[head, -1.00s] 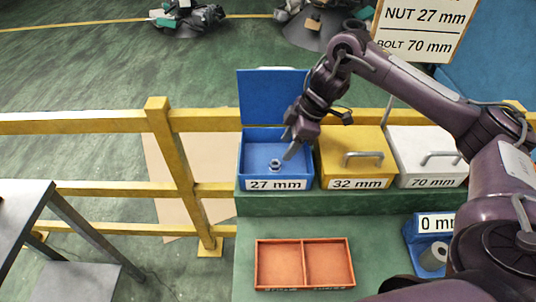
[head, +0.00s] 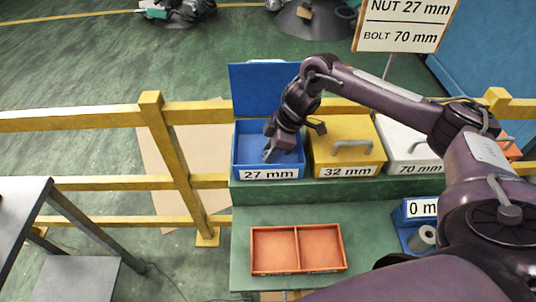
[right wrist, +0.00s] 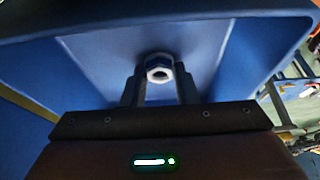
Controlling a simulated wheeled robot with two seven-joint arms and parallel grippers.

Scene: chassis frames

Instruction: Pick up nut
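The nut (right wrist: 158,68) is a silver hex nut with a round hole, inside the blue 27 mm bin (head: 269,173), whose lid stands open. My right gripper (head: 269,154) reaches down into this bin and hides the nut in the head view. In the right wrist view, the two fingers of my right gripper (right wrist: 160,82) stand apart on either side of the nut, near their tips. I see a gap between the fingers, and cannot tell whether they touch the nut. My left gripper is not in view.
A yellow 32 mm bin (head: 345,143) and a white 70 mm bin (head: 400,140), both closed, stand to the right. An orange two-compartment tray (head: 297,271) lies empty in front. A yellow rail (head: 70,121) runs behind; a grey table (head: 22,205) is at left.

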